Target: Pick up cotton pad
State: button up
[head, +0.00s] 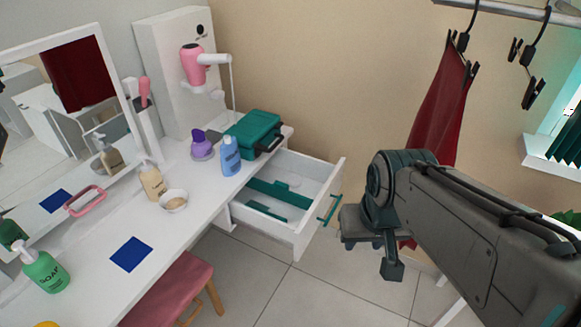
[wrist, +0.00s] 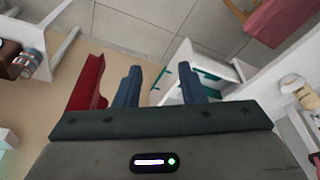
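I cannot make out a cotton pad for certain. A small pale shape (head: 294,182) lies in the open drawer (head: 318,207) of the white dressing table, near its back right, too small to identify. My gripper (head: 370,250) hangs in the air to the right of the drawer front, apart from it. In the wrist view my gripper (wrist: 160,78) has its two blue-grey fingers spread, with nothing between them. The drawer (wrist: 171,87) shows there partly behind the right finger.
Green dividers lie in the drawer. A green case (head: 255,131), blue bottle (head: 230,156), purple bottle (head: 201,145), and white bowl (head: 173,201) stand on the tabletop. A pink stool (head: 175,290) is below. Red clothing (head: 440,110) hangs behind my arm. Floor before the drawer is clear.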

aim_at(294, 182)
jog(key=u, duration=0.2)
jog(key=i, duration=1.05)
